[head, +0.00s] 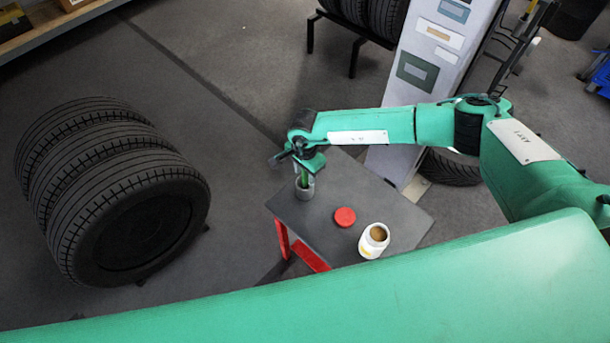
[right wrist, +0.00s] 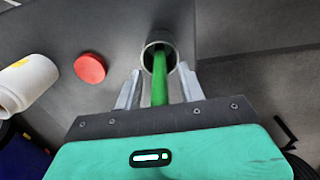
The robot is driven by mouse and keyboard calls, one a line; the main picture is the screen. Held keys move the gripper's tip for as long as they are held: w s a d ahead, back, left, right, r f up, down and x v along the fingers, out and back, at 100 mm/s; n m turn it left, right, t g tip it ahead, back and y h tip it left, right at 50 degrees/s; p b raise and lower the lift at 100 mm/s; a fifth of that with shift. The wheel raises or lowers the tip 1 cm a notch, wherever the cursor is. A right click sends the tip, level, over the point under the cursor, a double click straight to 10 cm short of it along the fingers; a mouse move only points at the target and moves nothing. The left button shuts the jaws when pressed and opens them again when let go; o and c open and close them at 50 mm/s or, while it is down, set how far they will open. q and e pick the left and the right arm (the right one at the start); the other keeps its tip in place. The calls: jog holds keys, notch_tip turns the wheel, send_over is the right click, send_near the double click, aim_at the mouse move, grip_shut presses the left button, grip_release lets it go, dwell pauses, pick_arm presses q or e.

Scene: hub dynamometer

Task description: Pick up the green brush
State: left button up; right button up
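The green brush (right wrist: 159,78) stands in a grey cup, and its green handle sticks up out of it. In the head view the brush (head: 304,180) shows only as a short green piece above the cup. The grey cup (head: 305,191) stands at the left corner of the small dark table. My right gripper (right wrist: 158,88) is open, with one finger on each side of the brush handle and a gap visible on both sides. The brush's lower end is hidden inside the cup. My left gripper is not in view.
A red lid (head: 344,217) and an open white jar (head: 374,241) with brown contents stand on the dark table (head: 322,237), right of the cup. Stacked tyres (head: 112,190) stand on the floor to the left. A white panel (head: 436,50) rises behind the table.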

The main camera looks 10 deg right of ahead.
grip_shut()
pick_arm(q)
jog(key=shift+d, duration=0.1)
